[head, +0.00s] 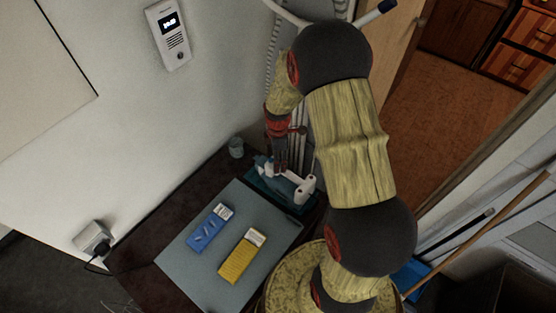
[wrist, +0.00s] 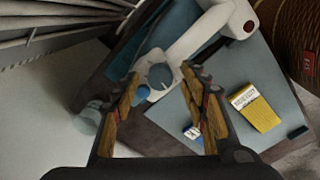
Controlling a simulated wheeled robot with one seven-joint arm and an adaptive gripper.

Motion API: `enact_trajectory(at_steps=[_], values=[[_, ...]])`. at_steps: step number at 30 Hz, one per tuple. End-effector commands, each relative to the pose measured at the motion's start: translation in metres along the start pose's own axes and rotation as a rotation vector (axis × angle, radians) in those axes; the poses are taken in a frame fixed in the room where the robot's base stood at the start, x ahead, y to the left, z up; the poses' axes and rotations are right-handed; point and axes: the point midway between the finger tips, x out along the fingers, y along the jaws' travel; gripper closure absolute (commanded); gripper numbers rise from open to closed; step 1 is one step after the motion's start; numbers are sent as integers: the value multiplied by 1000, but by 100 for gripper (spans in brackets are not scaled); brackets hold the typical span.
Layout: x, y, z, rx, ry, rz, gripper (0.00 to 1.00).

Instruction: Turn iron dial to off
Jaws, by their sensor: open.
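The iron (head: 305,187) is white and teal and sits at the back of the dark table, partly hidden by my arm in the head view. In the wrist view, its white handle (wrist: 200,36) runs up to the right. A round grey-blue dial (wrist: 159,77) shows on its white body, with a smaller blue round part beside it. My gripper (head: 281,165) points down over the iron. In the wrist view, its two fingers (wrist: 162,77) are apart, and the dial appears between the fingertips. I cannot tell whether they touch it.
A grey mat (head: 185,262) lies on the table with a blue pack (head: 208,230) and a yellow pack (head: 241,258). A small glass (head: 236,147) stands near the wall at the back. A wall socket (head: 93,237) with a plug is at the left.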

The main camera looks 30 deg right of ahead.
Motion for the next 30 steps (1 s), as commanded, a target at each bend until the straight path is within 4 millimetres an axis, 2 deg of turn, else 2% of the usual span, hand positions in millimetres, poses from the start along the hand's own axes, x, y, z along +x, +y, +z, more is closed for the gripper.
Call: enact_trajectory(at_steps=[5, 15, 18, 23, 30], values=[[-24, 2, 0, 0, 0, 5, 56], [-91, 1, 0, 0, 0, 5, 56], [-104, 1, 0, 0, 0, 3, 56], [-116, 0, 0, 0, 0, 2, 56], [-117, 0, 0, 0, 0, 1, 56]])
